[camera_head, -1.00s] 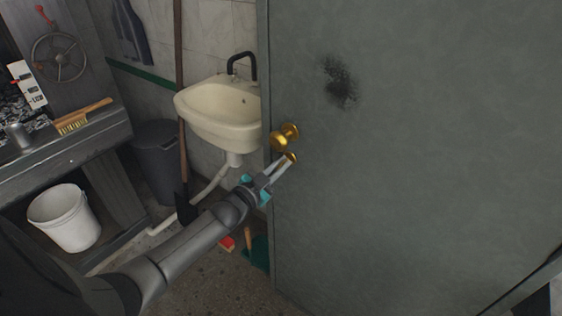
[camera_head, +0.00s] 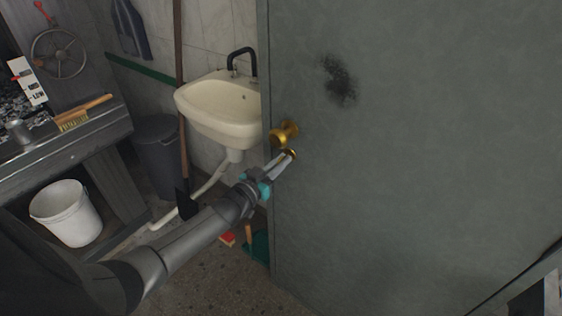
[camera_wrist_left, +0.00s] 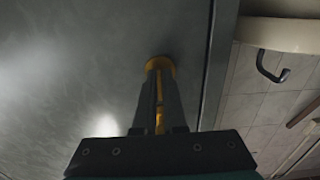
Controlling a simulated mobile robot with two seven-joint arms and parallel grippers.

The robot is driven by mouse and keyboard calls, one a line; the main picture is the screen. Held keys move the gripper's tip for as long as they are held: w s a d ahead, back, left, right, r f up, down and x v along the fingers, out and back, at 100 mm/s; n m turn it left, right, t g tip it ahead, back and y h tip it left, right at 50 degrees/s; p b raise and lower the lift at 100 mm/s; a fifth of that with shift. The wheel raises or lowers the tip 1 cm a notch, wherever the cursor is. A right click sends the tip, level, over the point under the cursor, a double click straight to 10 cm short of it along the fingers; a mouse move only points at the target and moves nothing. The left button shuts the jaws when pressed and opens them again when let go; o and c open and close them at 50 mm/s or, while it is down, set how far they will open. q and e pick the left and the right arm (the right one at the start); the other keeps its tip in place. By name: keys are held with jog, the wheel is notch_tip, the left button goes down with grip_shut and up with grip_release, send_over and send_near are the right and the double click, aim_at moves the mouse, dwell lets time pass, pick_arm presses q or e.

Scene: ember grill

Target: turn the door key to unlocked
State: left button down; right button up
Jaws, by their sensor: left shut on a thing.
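The grey-green door (camera_head: 420,150) fills the right of the head view. A brass knob (camera_head: 284,134) sits near its left edge, with a round brass lock plate (camera_head: 291,153) just below. My left gripper (camera_head: 286,160) reaches the lock from the lower left. In the left wrist view, its two fingers (camera_wrist_left: 160,88) are shut on the brass key (camera_wrist_left: 159,122), which shows as a thin strip between them. The fingertips are close to the plate (camera_wrist_left: 160,64). The fingers hide most of the key, so its angle is hard to tell. My right gripper is not in view.
A cream sink (camera_head: 222,108) stands just left of the door edge. A long-handled tool (camera_head: 181,120), a grey bin (camera_head: 160,150), a white bucket (camera_head: 66,214) and a workbench with a brush (camera_head: 80,115) are further left. The door face right of the lock is clear.

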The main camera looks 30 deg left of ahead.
pick_arm(q)
jog(key=c, duration=1)
grip_release()
jog(key=shift+s, duration=0.1)
jog(key=s, duration=0.5)
jog(key=s+p, duration=0.1)
jog(key=s, duration=0.4)
jog(key=s+a+p, duration=0.1)
jog(key=s, duration=0.4)
jog(key=shift+a, duration=0.1)
